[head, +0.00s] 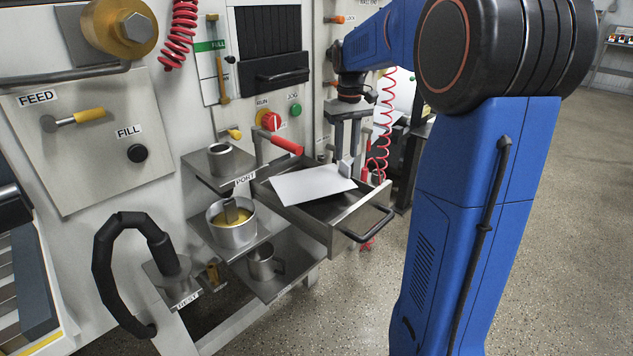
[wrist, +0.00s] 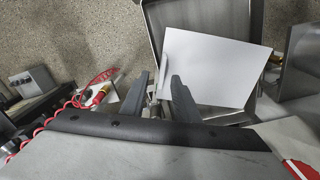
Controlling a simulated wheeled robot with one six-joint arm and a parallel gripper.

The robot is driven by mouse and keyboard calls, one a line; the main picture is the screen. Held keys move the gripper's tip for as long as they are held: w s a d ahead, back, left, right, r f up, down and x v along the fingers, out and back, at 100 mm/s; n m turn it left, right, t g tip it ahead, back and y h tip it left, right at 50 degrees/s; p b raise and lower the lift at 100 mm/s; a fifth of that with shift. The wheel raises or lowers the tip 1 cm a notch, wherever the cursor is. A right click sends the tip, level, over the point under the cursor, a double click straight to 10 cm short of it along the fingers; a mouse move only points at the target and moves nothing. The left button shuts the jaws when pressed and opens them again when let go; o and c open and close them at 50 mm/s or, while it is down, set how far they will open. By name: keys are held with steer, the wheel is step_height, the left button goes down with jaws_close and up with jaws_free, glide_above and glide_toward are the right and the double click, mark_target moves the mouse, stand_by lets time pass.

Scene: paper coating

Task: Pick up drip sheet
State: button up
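The drip sheet, a plain white sheet (head: 308,184), lies tilted across the open metal drawer (head: 345,229). One end reaches over the drawer's wall at left. In the wrist view the sheet (wrist: 222,65) fills the upper middle. My gripper (head: 346,158) points down at the sheet's right edge in the head view. In the wrist view my gripper (wrist: 158,88) has its two fingers apart, one overlapping the sheet and the other beyond its edge. I cannot tell whether a finger touches the sheet.
The drawer's dark handle (head: 370,224) sticks out in front. A red lever (head: 287,145) stands behind the drawer. A cup of yellow liquid (head: 232,222) and a metal mug (head: 264,263) stand on shelves at left. A red coiled hose (head: 381,140) hangs close right of my gripper.

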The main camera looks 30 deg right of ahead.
mark_target(345, 162)
steer(key=shift+s+a+f, duration=0.1)
steer(key=shift+f, duration=1.2)
steer(key=shift+a+f, duration=0.1)
steer(key=shift+f, duration=1.15)
jaws_close()
